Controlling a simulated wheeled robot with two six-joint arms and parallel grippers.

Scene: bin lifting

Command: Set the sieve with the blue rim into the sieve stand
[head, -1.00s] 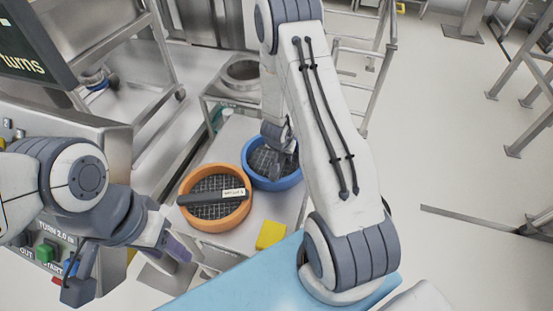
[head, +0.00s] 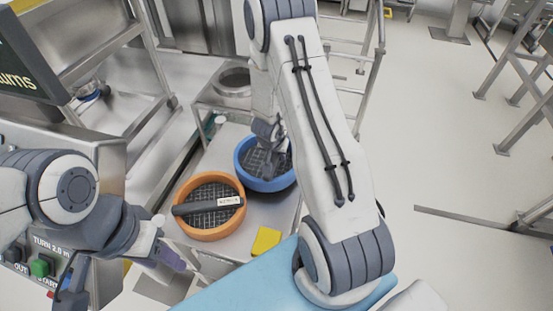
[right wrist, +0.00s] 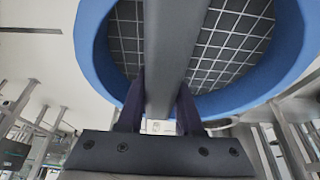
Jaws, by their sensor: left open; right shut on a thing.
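The blue-rimmed sieve (head: 240,160) has a dark mesh and a grey bar across it. My right gripper (head: 266,146) is shut on that bar; the right wrist view shows the fingers (right wrist: 160,112) on both sides of it and the blue rim (right wrist: 88,45) beyond. The sieve looks slightly raised above the metal table, behind and right of the orange sieve. A metal stand with a round ring (head: 233,93), apparently the sieve stand, is behind it and to the left. My left gripper (head: 172,256) is open and empty, left of the table's front.
The orange-rimmed sieve (head: 180,222) with a labelled black bar lies on the metal table (head: 232,240), close to the blue one. A yellow block (head: 266,240) lies at the table's front. A control panel with buttons (head: 42,266) is at the left.

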